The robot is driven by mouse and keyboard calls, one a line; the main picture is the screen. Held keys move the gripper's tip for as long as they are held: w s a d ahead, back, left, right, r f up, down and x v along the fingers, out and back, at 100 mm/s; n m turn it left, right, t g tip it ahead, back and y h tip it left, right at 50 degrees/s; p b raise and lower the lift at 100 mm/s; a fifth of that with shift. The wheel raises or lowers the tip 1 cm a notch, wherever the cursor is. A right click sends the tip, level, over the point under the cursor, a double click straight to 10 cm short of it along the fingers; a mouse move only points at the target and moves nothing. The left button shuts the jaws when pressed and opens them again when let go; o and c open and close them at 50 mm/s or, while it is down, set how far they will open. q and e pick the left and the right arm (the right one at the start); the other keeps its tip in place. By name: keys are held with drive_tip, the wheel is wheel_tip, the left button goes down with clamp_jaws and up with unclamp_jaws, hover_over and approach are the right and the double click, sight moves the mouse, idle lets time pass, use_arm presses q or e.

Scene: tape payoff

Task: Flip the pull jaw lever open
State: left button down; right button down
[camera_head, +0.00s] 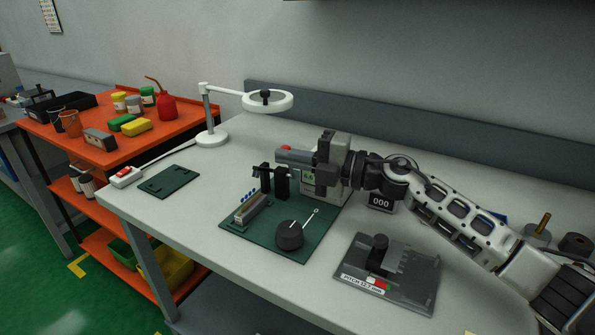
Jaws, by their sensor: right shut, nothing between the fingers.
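A green board (233,233) on the white table carries a fixture with black upright jaws (281,182), a metal rail (251,209) with small blue pieces, a round black knob (289,236) with a pale pointer, and a pale box with a green display (309,177). My right gripper (280,156) reaches in from the right above the fixture, its shut fingers pointing left. A small red part (285,148) shows just behind the fingertips; I cannot tell whether it is the lever's end or whether they touch. The gripper hides part of the fixture behind it. My left gripper is out of view.
A grey pitch gauge plate (411,283) lies at the front right, and a counter reading 000 (380,202) stands below my right arm. A white magnifier lamp (210,136) stands behind left. A dark green mat (169,181) lies left. An orange cart (99,155) stands beyond.

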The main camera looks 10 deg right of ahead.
drive_tip(key=shift+w+d+r+m+t+p, duration=0.1)
drive_tip(key=shift+w+d+r+m+p, duration=0.25)
drive_tip(key=shift+w+d+m, duration=0.3)
drive_tip(key=shift+w+d+r+m+t+p, duration=0.1)
drive_tip(key=shift+w+d+m+p, duration=0.3)
drive_tip(key=shift+w+d+m, duration=0.2)
drive_tip(key=shift+w+d+r+m+t+p, duration=0.1)
drive_tip(key=shift+w+d+r+m+p, duration=0.25)
drive_tip(key=shift+w+d+m, duration=0.3)
drive_tip(key=shift+w+y, duration=0.1)
drive_tip(key=shift+y, duration=0.2)
drive_tip(key=shift+f, duration=0.1)
drive_tip(key=v, duration=1)
drive_tip(key=shift+a+f+b, duration=0.15)
drive_tip(key=shift+f+b, duration=0.05)
drive_tip(key=shift+b, duration=0.1)
